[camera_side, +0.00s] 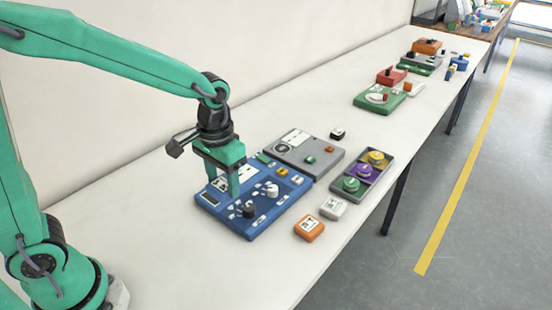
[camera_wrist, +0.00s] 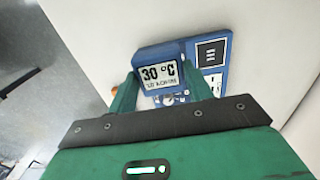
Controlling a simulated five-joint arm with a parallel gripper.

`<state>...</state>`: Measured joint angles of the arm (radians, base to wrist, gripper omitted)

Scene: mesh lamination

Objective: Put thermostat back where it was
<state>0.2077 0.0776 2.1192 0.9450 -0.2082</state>
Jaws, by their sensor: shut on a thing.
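A blue block with a white "30 °C" label, which I take to be the thermostat (camera_wrist: 157,72), sits between my fingers in the wrist view. My gripper (camera_side: 230,192) points down over the blue panel (camera_side: 262,221) in the side view, with its fingers low against it. My gripper also shows in the wrist view (camera_wrist: 162,90), shut on the thermostat. The blue panel shows beside and behind the block in the wrist view (camera_wrist: 226,48). In the side view the fingers largely hide the block. I cannot tell whether it touches the panel.
A grey panel (camera_side: 322,155) adjoins the blue one. A dark tray (camera_side: 379,182) with three round knobs lies right. Orange (camera_side: 309,228), white (camera_side: 333,208) and black (camera_side: 337,134) blocks lie near. More devices stand farther back. The table front is clear.

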